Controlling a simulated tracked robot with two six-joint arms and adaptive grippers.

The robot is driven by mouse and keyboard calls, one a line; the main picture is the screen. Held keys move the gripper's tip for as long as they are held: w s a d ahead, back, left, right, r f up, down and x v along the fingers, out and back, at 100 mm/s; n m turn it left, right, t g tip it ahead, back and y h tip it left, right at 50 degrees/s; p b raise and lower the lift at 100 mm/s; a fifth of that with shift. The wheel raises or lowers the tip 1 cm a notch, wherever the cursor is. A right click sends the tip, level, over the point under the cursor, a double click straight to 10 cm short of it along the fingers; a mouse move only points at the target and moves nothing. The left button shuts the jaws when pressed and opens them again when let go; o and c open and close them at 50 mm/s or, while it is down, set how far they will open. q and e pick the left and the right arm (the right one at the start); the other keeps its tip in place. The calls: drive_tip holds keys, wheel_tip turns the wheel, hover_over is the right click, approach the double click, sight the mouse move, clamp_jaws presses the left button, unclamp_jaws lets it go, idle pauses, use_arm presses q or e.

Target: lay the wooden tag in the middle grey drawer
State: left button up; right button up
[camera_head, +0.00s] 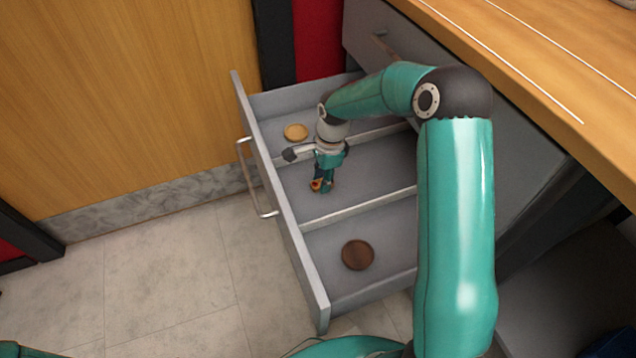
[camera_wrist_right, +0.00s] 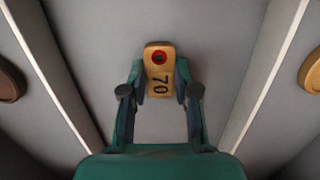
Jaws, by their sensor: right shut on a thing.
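The wooden tag (camera_wrist_right: 159,72) is pale wood with a red-ringed hole at one end and the number 70. My right gripper (camera_wrist_right: 160,82) is shut on it, with a finger on each side. In the head view my right gripper (camera_head: 323,182) points down into the middle compartment of the open grey drawer (camera_head: 291,238). Only a small orange-brown bit of the tag (camera_head: 316,185) shows there. The tag is over the compartment's grey floor; I cannot tell whether it touches it. My left gripper is not in view.
A light round wooden disc (camera_head: 295,132) lies in the far compartment and a dark brown disc (camera_head: 357,255) in the near one. Low dividers (camera_head: 358,208) bound the middle compartment. Another grey drawer front (camera_head: 372,30) and a wooden worktop (camera_head: 540,55) are above right.

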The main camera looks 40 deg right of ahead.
drive_tip(key=o, duration=0.9)
drive_tip(key=shift+c, duration=0.2)
wheel_tip(320, 180, up, 12)
drive_tip(key=d+p, duration=0.1)
drive_tip(key=p, duration=0.3)
drive_tip(key=shift+s+d, duration=0.15)
drive_tip(key=shift+r, duration=0.1)
